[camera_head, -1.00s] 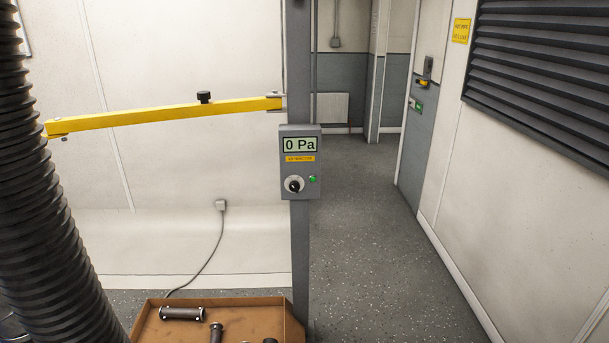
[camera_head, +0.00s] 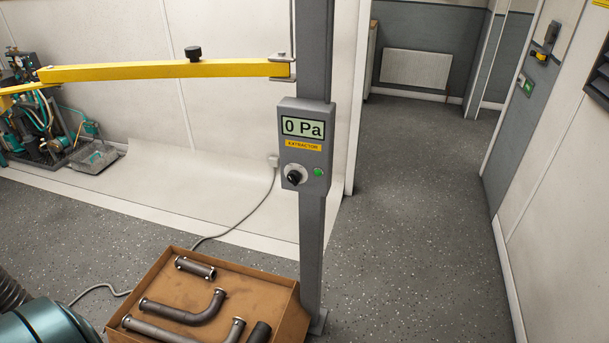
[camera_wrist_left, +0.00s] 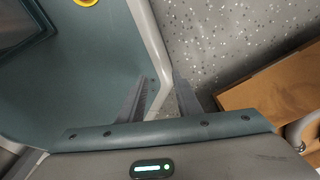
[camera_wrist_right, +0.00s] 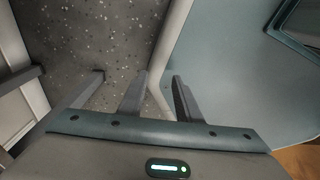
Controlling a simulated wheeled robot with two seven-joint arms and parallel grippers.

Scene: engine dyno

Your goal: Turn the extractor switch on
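The extractor box (camera_head: 304,155) is a grey panel on a grey post in the middle of the head view. Its display (camera_head: 303,129) reads 0 Pa above a yellow EXTRACTOR label (camera_head: 303,145). The extractor switch (camera_head: 294,177) is a black rotary knob on a pale round plate, with a green light or button (camera_head: 319,172) to its right. The knob's exact setting is too small to tell. My left gripper (camera_wrist_left: 160,90) and right gripper (camera_wrist_right: 158,88) show only in their wrist views, over the floor beside my base. Both have empty, parted fingers, away from the switch.
A brown tray (camera_head: 287,307) of metal pipes stands at the post's foot. A yellow boom (camera_head: 150,71) reaches left from the post. A dark ribbed hose (camera_head: 10,291) is at lower left. Teal machinery (camera_head: 50,117) stands far left. The floor right of the post (camera_head: 420,220) is clear.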

